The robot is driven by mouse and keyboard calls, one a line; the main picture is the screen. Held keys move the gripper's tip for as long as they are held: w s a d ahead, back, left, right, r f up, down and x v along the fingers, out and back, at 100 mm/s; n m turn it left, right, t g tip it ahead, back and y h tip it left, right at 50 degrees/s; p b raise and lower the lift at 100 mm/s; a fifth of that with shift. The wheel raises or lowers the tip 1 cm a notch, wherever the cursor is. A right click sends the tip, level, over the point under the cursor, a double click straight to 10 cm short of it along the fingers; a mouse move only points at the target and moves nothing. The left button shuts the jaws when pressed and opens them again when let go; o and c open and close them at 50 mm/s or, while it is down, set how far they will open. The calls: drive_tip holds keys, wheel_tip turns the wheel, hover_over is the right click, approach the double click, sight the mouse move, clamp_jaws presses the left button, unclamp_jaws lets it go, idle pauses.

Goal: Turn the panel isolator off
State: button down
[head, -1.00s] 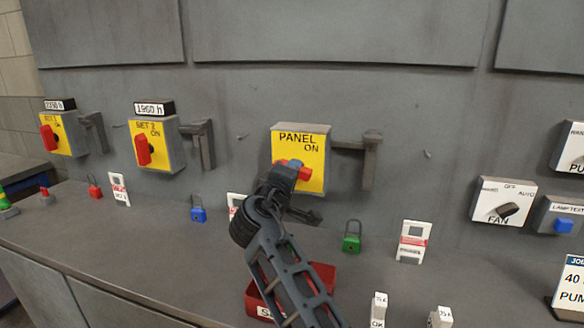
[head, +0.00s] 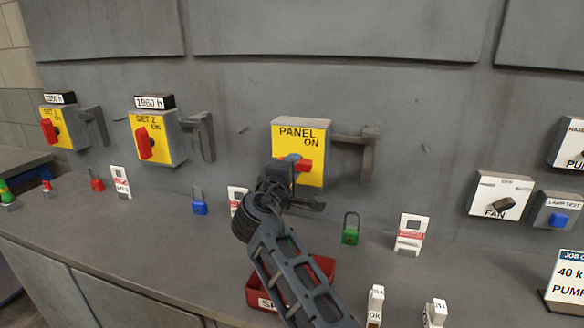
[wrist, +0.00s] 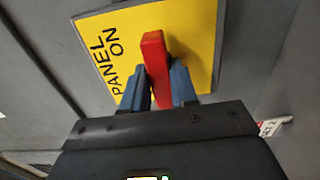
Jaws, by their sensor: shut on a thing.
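The panel isolator is a yellow-faced box (head: 314,138) marked PANEL and ON, mounted on the grey wall in the middle of the head view. Its red handle (head: 304,166) is partly hidden by my gripper (head: 289,165). In the wrist view the red handle (wrist: 155,55) stands between the two blue-grey fingers of my gripper (wrist: 158,84), which are shut on it. There the handle runs roughly along the line of the lettering, so it lies about sideways on the plate. The handle's lower part is hidden behind the gripper body.
A grey bracket (head: 367,155) sticks out right of the isolator. Two similar isolators (head: 152,138) are at the left. On the ledge are a green padlock (head: 350,234), a blue padlock (head: 199,207), a white tag (head: 411,236) and a red tray (head: 322,267) beneath my arm.

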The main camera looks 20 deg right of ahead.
drive_tip(key=c, duration=1)
unclamp_jaws()
drive_tip(key=shift+o, duration=0.2)
drive_tip(key=b+v, duration=0.1)
drive_tip(key=v, duration=0.6)
drive_tip(key=shift+s+a, duration=0.25)
drive_tip(key=shift+a, duration=0.05)
drive_tip(key=shift+s+f, duration=0.1)
